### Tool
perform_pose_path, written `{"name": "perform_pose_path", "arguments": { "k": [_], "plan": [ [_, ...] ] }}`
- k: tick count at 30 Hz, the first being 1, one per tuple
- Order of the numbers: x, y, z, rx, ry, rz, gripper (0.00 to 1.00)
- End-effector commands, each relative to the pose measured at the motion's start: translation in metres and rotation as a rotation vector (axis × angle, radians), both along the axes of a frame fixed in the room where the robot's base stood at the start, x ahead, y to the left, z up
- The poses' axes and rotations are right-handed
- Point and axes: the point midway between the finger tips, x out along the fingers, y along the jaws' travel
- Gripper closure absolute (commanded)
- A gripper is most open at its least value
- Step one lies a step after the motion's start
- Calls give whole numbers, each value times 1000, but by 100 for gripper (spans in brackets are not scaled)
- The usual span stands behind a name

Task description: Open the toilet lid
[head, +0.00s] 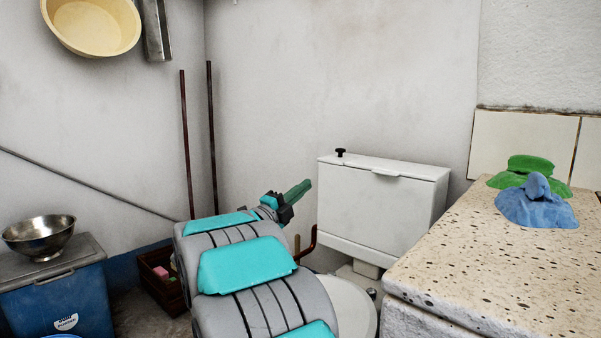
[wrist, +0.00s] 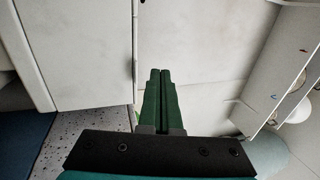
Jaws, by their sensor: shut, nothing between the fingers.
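The toilet stands against the back wall in the head view, with a white cistern (head: 375,215) and a black knob on its top. The toilet lid (head: 352,302) is a pale rounded surface low in front of the cistern. It looks flat and down, and my arm hides its left part. My gripper (head: 306,187) is left of the cistern, above the lid's height, with its green fingers pointing up and right. In the wrist view the two green fingers (wrist: 160,72) lie together, shut and empty. I cannot clearly make out the lid in the wrist view.
A speckled stone counter (head: 500,265) closes off the right side, with green and blue cloths (head: 537,205) on it. A blue box (head: 60,300) with a metal bowl (head: 40,236) stands far left.

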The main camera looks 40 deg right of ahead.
Motion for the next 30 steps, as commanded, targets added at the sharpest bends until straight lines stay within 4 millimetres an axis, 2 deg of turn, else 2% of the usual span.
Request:
{"name": "perform_pose_path", "arguments": {
  "k": [1,6,14,17,19,20,23,24,26,27,29,30],
  "plan": [
    [0,0,-9,1,2,0,100],
    [0,1,-28,1,2,2,100],
    [0,0,-33,0,0,1,100],
    [13,6,-34,-2,29,34,100],
    [40,20,-37,-7,90,100,100],
    [57,29,-39,-9,131,143,100],
    [124,76,-55,-37,319,320,100],
    [152,103,-65,-59,415,402,100],
    [191,146,-85,-99,570,524,100],
    [213,176,-100,-134,674,600,100],
    [239,223,-126,-194,837,709,100],
    [251,254,-146,-238,948,778,100]
  ]
}}
